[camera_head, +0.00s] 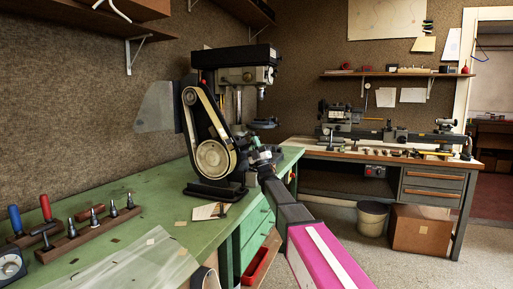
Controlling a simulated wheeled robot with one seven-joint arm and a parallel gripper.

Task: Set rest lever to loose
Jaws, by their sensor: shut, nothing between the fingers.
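A belt sander (211,157) with a pale belt around a round wheel stands on a dark base at the back of the green bench (165,205). My arm comes up from the lower right, and my gripper (247,150) is shut and empty, close to the right side of the sander. I cannot tell whether it touches the sander. I cannot make out the rest lever or its setting; it may be hidden behind my gripper and wrist or too small to tell.
A drill press (245,75) stands behind the sander. A rack of tools (90,233) and a clear sheet (135,270) lie on the bench at left. A lathe (385,132) stands on a second bench at right, with a bucket (371,219) and a cardboard box (421,230) below.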

